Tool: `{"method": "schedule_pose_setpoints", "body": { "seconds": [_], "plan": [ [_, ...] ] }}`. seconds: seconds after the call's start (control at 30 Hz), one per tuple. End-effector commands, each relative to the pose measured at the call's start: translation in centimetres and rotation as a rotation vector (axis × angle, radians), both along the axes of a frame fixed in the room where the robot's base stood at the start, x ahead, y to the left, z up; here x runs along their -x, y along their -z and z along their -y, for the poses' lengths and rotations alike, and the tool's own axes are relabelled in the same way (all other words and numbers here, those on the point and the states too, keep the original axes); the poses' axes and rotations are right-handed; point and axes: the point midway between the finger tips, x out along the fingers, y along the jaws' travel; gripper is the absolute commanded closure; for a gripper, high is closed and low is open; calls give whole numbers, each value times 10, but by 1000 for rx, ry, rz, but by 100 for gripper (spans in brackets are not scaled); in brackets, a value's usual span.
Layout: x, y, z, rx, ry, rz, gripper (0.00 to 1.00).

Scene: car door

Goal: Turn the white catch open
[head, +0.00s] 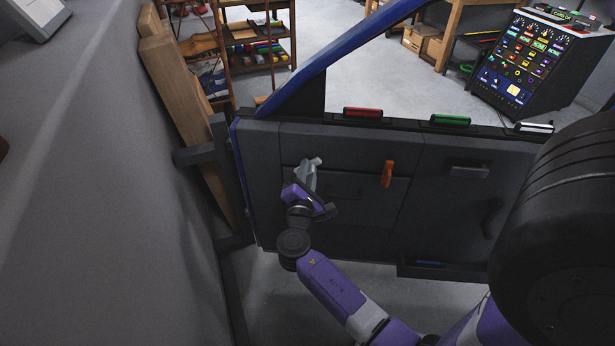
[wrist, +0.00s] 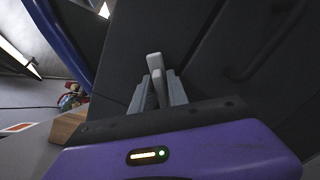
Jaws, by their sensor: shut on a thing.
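The white catch (head: 316,161) is on the upper left of the dark inner face of the car door (head: 350,215). It also shows in the wrist view (wrist: 155,64), where its pale lever stands up between the grey fingers. My gripper (head: 308,173) is at the catch in the head view. In the wrist view my gripper (wrist: 158,92) is shut on the catch, with one finger on each side. The lower part of the catch is hidden by the fingers and the gripper body.
An orange catch (head: 387,173) is to the right on the door, and a grey handle (head: 468,171) is further right. Red (head: 362,113), green (head: 450,120) and white (head: 534,127) pieces sit along the door's top edge. A wooden post (head: 180,105) stands close at the left.

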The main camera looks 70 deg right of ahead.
Motion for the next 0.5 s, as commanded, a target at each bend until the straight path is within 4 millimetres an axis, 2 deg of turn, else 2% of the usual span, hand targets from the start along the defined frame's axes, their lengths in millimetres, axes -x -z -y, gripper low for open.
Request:
{"method": "schedule_pose_setpoints", "body": {
  "seconds": [0.03,0.5],
  "plan": [
    [1,5,0,-9,1,45,100],
    [2,7,0,-100,1,455,100]
  ]
}}
